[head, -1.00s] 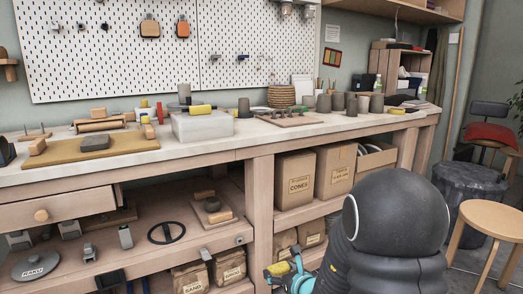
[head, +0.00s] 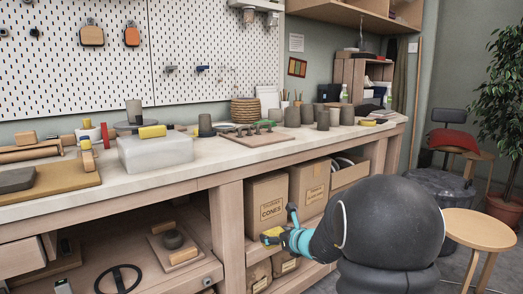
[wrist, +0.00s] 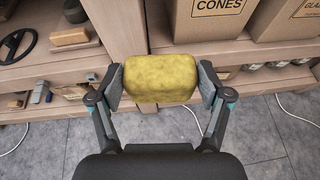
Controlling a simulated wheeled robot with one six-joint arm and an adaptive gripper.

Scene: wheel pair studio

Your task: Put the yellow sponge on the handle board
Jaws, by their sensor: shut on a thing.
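The yellow sponge (wrist: 160,77) is a thick rounded block. My gripper (wrist: 162,90) is shut on it, with one finger pad at each end. In the head view the sponge (head: 271,234) is partly hidden by my gripper (head: 280,228), in front of the lower shelf and below the bench top. The handle board (head: 256,142) is a flat wooden board on the bench top. Several dark clay handles (head: 246,130) lie along its back part, and its front strip looks bare. The sponge is apart from the board.
A translucent box (head: 155,152) with another yellow block (head: 152,131) on it stands left of the board. Dark clay cups (head: 292,117) stand to its right. The bench's front edge (head: 200,182) lies between my gripper and the board. Cartons (head: 267,202) fill the shelf below.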

